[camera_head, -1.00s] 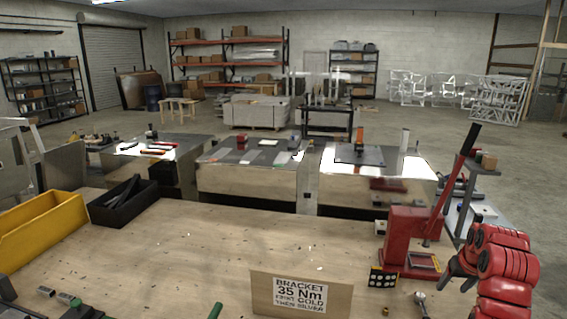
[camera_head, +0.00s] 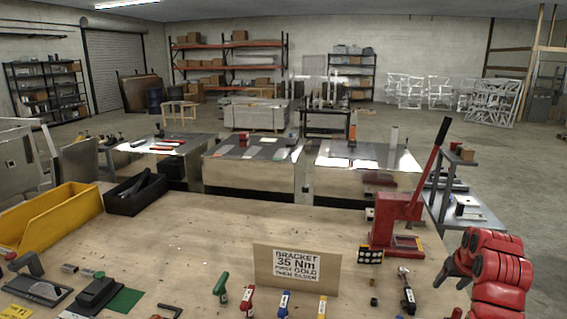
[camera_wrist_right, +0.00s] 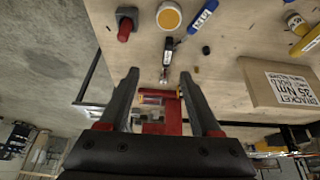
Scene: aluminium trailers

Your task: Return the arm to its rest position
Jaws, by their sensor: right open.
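My right arm, with red covers, comes in at the lower right of the head view. My right gripper (camera_head: 455,275) is beside the bench's right edge, in front of the red press (camera_head: 397,222). In the right wrist view the gripper (camera_wrist_right: 160,75) has its two dark fingers wide apart, with nothing between them. The press (camera_wrist_right: 165,115) shows beyond the fingers, apart from them. My left gripper is not in view.
The wooden bench (camera_head: 200,245) holds a yellow bin (camera_head: 50,222), a black tray (camera_head: 135,196), a bracket sign (camera_head: 297,270), a ratchet tool (camera_head: 407,290) and several coloured-handled tools along the front. The bench's middle is clear. A grey cart (camera_head: 465,210) stands beyond the right edge.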

